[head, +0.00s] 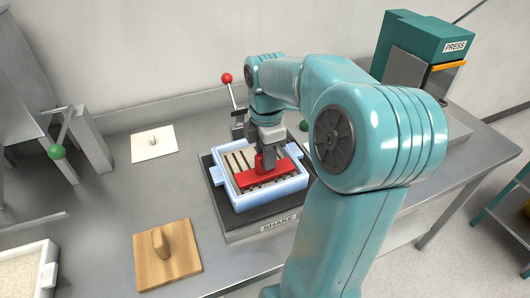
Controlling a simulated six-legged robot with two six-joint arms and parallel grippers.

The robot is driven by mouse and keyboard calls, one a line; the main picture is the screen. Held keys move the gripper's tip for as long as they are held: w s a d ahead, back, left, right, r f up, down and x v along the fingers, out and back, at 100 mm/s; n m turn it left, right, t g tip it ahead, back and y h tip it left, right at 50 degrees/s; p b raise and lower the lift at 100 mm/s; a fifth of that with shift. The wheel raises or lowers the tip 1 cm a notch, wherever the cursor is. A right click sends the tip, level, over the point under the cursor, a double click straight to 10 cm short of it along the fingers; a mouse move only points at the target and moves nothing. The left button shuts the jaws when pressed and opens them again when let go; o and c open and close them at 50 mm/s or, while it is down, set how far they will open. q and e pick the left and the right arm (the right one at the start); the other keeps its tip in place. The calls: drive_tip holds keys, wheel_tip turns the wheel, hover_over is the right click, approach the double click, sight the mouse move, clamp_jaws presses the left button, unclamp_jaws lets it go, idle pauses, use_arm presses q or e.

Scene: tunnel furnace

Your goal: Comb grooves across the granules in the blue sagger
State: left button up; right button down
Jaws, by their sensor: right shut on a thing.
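The blue sagger (268,198) is a light-blue square tray with side lugs, standing on the dark top of the shaking table (226,212). Pale granules (232,164) fill it, and dark lines run across them towards the back and left. My right gripper (266,152) reaches down over the sagger and is shut on the upright handle of a red comb (283,173). The comb's wide red head lies across the sagger at the level of the granules. Its teeth are hidden, so I cannot tell how deep they sit. My left gripper is not in view.
A wooden board (150,272) with a knob lies front left, a white plate (142,150) with a small knob behind it. A white tub of granules (25,268) stands at the left edge. A red-knobbed lever (227,79) rises behind the sagger; the press (425,50) stands back right.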

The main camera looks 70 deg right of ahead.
wheel_tip(320, 180, up, 8)
drive_tip(key=p, duration=0.7)
drive_tip(key=shift+r, duration=0.1)
idle(0.4)
drive_tip(key=shift+a, duration=0.1)
